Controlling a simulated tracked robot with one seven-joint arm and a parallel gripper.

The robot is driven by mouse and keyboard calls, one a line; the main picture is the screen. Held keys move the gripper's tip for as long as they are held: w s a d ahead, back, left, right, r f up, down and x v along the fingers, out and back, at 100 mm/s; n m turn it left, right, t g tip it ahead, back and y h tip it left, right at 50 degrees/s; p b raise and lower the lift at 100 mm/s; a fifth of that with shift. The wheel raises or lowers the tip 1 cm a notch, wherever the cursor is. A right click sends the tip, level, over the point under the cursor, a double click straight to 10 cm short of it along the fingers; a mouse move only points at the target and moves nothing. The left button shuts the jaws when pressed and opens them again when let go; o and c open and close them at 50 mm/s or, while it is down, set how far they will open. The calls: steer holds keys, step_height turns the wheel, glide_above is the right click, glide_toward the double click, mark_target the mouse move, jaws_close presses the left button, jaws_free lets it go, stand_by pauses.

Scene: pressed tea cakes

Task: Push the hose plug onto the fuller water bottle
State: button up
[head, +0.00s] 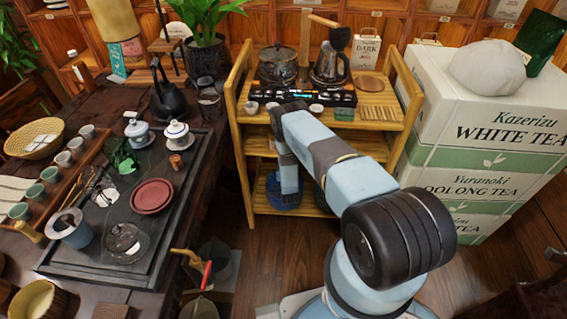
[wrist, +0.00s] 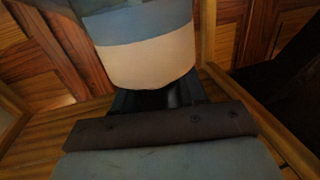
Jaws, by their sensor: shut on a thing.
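My gripper (wrist: 160,98) shows in the wrist view at the edge of its dark, bolted housing. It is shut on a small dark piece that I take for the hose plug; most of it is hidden. A cylinder (wrist: 150,62), cream below and blue above, stands right past the fingertips. It looks like a water bottle, but I cannot tell whether it touches the plug. In the head view my arm reaches down in front of the shelf rack and hides the gripper. A blue round base (head: 284,203) shows on the lowest shelf, with a darker blue thing (head: 322,200) beside it. Water levels are not visible.
The wooden rack (head: 240,100) has posts and shelves close around my arm. A pot (head: 278,66) and a kettle (head: 330,64) stand on its top. Stacked tea boxes (head: 485,120) rise at the right, a tea table (head: 100,250) at the left. Some floor (head: 275,265) is clear.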

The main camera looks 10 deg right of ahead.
steer(key=shift+f, duration=0.5)
stand_by(0.3)
steer(key=o, duration=1.1)
steer(key=shift+o, duration=0.2)
steer(key=s+a, duration=0.1)
steer(key=s, duration=1.2)
steer(key=shift+s+a, duration=0.35)
